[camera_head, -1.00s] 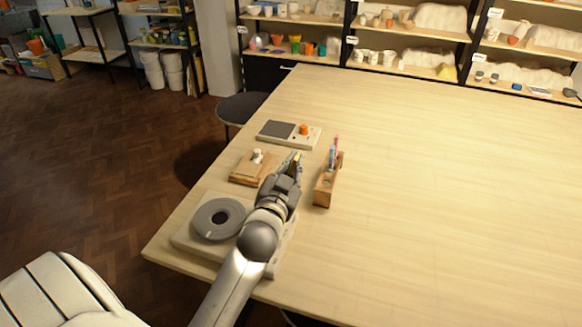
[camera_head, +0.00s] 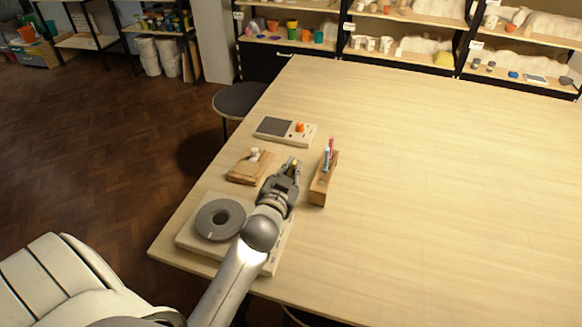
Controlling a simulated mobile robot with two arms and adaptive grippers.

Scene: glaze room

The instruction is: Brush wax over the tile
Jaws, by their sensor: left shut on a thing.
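A pale board (camera_head: 266,139) lies on the table with a dark grey square (camera_head: 273,126) and a small orange thing (camera_head: 300,127) on it. The dark square looks like the tile, but I cannot be sure. My left gripper (camera_head: 293,164) is on the near side of this board, apart from it in the picture. It is shut on a thin thing, probably a brush, of which only a small yellowish bit shows between the fingers. A wooden holder (camera_head: 318,192) with upright brushes (camera_head: 328,156) stands just right of the gripper. My right gripper is not in view.
A wooden board (camera_head: 240,175) with a small white thing on it lies left of the gripper. A grey ring (camera_head: 207,218) rests on a pale base beside my left arm. The table (camera_head: 440,190) is clear to the right. A dark stool (camera_head: 238,98) stands beyond the left edge.

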